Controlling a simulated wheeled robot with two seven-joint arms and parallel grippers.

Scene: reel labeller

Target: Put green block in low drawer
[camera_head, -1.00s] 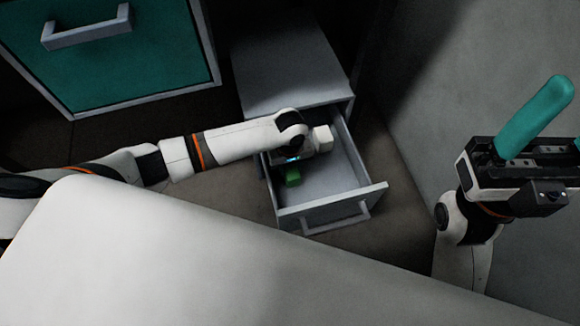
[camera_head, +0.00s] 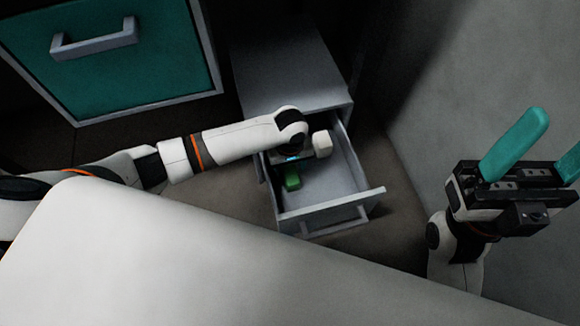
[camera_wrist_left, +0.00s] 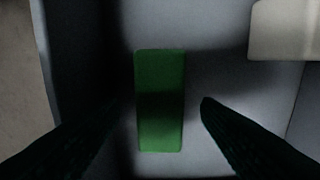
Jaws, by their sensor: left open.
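The green block (camera_head: 292,181) lies inside the pulled-out drawer (camera_head: 335,203) of the low grey cabinet, near the drawer's left side. In the left wrist view the block (camera_wrist_left: 160,100) lies lengthwise on the pale drawer floor. My left gripper (camera_wrist_left: 157,103) is open, with dark fingers on either side of the block and a gap to each. In the head view my left forearm and wrist hide its fingers. My right gripper (camera_head: 555,138) is open and empty at the far right, with teal fingers spread; one is partly cut off by the frame edge.
A whitish block (camera_head: 322,144) is in the same drawer, right of the green one. The grey cabinet top (camera_head: 285,75) is clear. A teal-fronted drawer with a handle (camera_head: 95,38) is shut at upper left. A white surface (camera_head: 180,255) fills the foreground.

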